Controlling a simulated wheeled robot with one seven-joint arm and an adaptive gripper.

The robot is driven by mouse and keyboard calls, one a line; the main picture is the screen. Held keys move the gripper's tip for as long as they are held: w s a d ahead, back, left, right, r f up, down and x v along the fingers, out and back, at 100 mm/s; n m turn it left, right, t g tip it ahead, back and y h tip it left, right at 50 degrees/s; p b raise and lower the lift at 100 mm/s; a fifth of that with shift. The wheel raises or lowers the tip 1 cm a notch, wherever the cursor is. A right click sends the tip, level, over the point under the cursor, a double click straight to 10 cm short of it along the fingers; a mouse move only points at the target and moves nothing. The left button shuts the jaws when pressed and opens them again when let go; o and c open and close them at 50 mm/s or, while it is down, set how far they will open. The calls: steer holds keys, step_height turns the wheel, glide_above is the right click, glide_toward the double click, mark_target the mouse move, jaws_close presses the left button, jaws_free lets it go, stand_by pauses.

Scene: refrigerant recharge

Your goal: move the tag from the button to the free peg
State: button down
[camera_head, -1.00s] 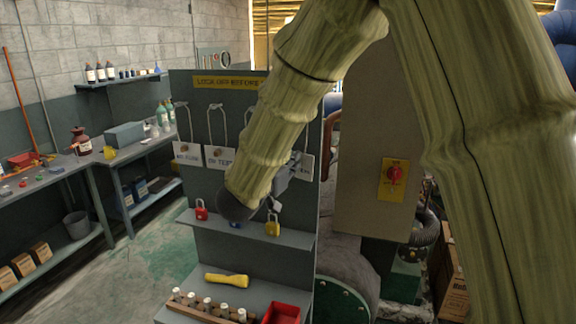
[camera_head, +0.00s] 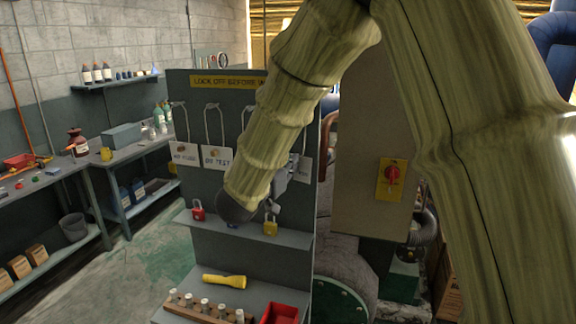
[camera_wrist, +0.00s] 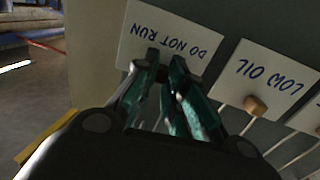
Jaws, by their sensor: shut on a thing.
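In the wrist view a white tag reading DO NOT RUN (camera_wrist: 172,38), upside down, is between the fingertips of my gripper (camera_wrist: 165,68), which is shut on it. A LOW OIL tag (camera_wrist: 262,80) hangs close beside it. In the head view my gripper (camera_head: 283,186) is mostly behind my arm, at the right part of the grey board (camera_head: 195,90). A white tag edge (camera_head: 305,168) shows there, its writing unreadable. The red button (camera_head: 392,173) on its yellow plate is bare of any tag. The free peg cannot be made out; my arm covers part of the board.
An ON TEST tag (camera_head: 216,158) and another tag (camera_head: 184,153) hang on the board's left. A shelf below holds a red padlock (camera_head: 198,211) and a yellow padlock (camera_head: 270,227). A yellow flashlight (camera_head: 225,280) and red bin (camera_head: 280,314) lie lower. A cabinet (camera_head: 365,215) stands right.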

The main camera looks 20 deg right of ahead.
steer(key=c, duration=1.4)
jaws_free()
